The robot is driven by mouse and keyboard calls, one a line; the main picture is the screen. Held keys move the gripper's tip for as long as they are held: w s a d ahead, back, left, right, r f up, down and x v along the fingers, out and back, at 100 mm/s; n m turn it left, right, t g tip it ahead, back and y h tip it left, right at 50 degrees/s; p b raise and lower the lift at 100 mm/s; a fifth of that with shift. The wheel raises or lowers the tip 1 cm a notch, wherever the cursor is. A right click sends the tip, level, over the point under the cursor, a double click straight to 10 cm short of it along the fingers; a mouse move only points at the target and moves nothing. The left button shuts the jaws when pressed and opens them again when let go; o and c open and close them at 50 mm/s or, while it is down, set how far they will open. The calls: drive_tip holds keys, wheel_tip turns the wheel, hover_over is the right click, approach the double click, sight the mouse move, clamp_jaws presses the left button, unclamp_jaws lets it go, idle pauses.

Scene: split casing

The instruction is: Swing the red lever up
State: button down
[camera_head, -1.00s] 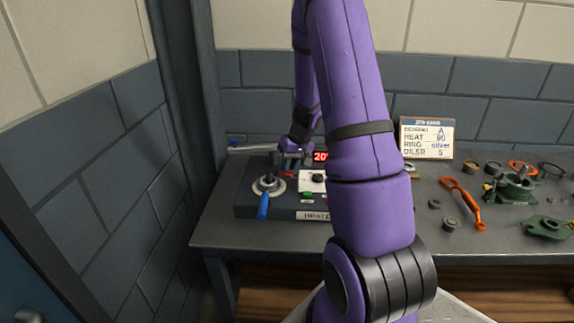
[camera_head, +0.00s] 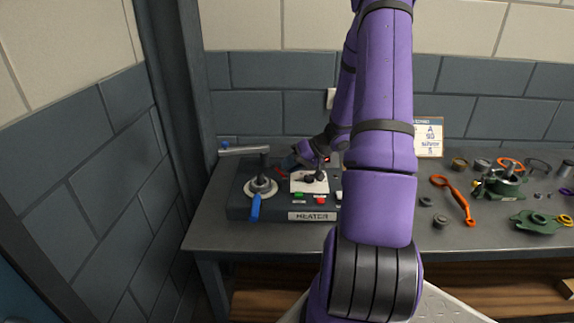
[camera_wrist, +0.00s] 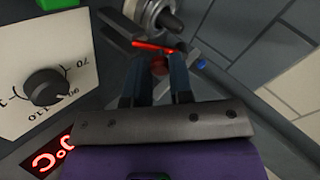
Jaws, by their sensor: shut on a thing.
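The red lever (camera_wrist: 152,45) shows in the wrist view as a thin red bar with a round red part below it, between the two dark fingers of my gripper (camera_wrist: 157,68). My gripper is shut on it. In the head view my gripper (camera_head: 290,163) is low over the back of the dark heater box (camera_head: 250,213). A little red shows beside the fingers there, but most of the lever is hidden, and its angle is hard to tell.
A dial (camera_wrist: 45,87) sits on a white plate, with green and red buttons in front. Loose rings and green parts lie right.

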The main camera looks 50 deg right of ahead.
drive_tip(key=t+y, duration=0.1)
drive_tip(key=s+d+f+t+y, duration=0.1)
drive_tip(key=shift+s+t, duration=0.15)
drive_tip(key=shift+t, duration=0.25)
drive_tip(key=shift+s+d+f+t+y, duration=0.25)
drive_tip(key=shift+f+t+y, duration=0.15)
drive_tip(key=shift+t+y, duration=0.35)
drive_tip(key=shift+s+d+f+t+y, duration=0.2)
drive_tip(key=shift+f+t+y, duration=0.15)
drive_tip(key=shift+t+y, duration=0.4)
drive_tip(key=c, duration=1)
unclamp_jaws()
drive_tip(key=shift+v, duration=3.75)
drive_tip(key=shift+f, duration=0.15)
